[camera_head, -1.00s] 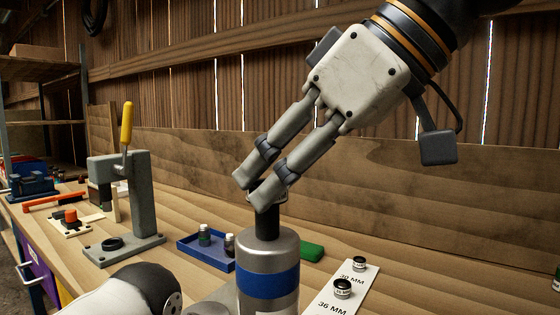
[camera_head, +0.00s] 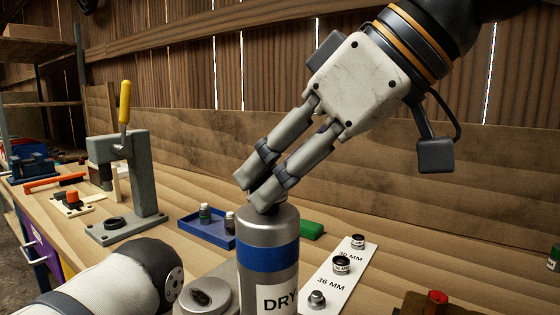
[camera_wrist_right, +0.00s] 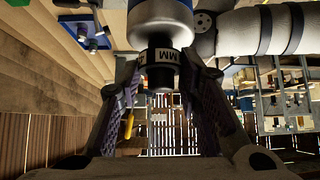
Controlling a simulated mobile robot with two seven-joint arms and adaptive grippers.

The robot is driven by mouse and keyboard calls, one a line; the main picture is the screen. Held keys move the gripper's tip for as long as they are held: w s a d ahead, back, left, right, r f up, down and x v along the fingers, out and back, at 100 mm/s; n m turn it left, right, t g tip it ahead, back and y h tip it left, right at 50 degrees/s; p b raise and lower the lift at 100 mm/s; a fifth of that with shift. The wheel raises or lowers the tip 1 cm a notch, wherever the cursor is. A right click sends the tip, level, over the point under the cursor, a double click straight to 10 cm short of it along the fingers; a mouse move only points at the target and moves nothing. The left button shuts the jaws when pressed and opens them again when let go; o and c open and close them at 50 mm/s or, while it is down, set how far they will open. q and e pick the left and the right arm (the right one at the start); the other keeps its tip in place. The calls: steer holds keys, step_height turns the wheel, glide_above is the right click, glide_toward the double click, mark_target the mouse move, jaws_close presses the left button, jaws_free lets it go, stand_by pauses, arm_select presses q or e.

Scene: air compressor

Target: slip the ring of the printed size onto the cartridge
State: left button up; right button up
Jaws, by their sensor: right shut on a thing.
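The silver cartridge (camera_head: 268,228) with a blue band and a "DRY" label stands upright in the lower middle of the head view; its lower end is out of frame. My right gripper (camera_head: 257,190) points down at its top from the upper right. In the right wrist view its fingers (camera_wrist_right: 160,95) are on either side of a dark ring (camera_wrist_right: 163,57) with a pale printed band, on which "MM" is legible but the number is not. The ring is at the cartridge's neck, against or very near its shoulder. The fingers hide the neck in the head view. My left gripper is out of view.
A blue tray (camera_head: 206,230) with small bottles, a green block (camera_head: 311,229) and a grey press (camera_head: 143,180) with a yellow handle stand behind. My left arm fills the lower left.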

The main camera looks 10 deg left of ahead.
steer(key=shift+f, duration=0.65)
steer(key=o, duration=0.9)
steer(key=v, duration=1.2)
